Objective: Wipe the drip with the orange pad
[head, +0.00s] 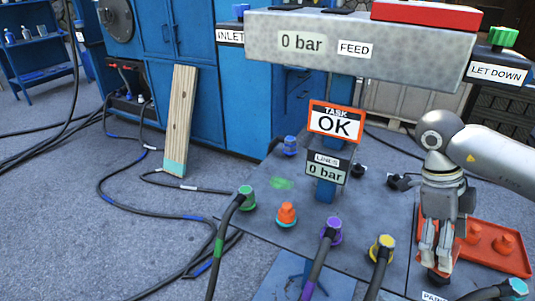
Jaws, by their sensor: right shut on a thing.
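The drip shows as a green smear (282,183) on the grey bench top (262,205), behind the green and orange fittings. My right gripper (437,268) points down at the right of the bench, beside the red-orange tray (515,262), well right of the smear. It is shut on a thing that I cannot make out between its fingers. A dark shape shows at its fingertips; I cannot tell whether it is held or stands on the bench. I cannot clearly pick out the orange pad. Orange pieces (503,243) lie in the tray. My left gripper is not in view.
A post with a "TASK OK" sign (334,120) stands behind the smear, under a grey "FEED" beam (400,48). An orange fitting (287,214) and hoses on green (246,197), purple (331,231) and yellow (382,248) fittings line the front. A plank (180,120) leans on a blue cabinet.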

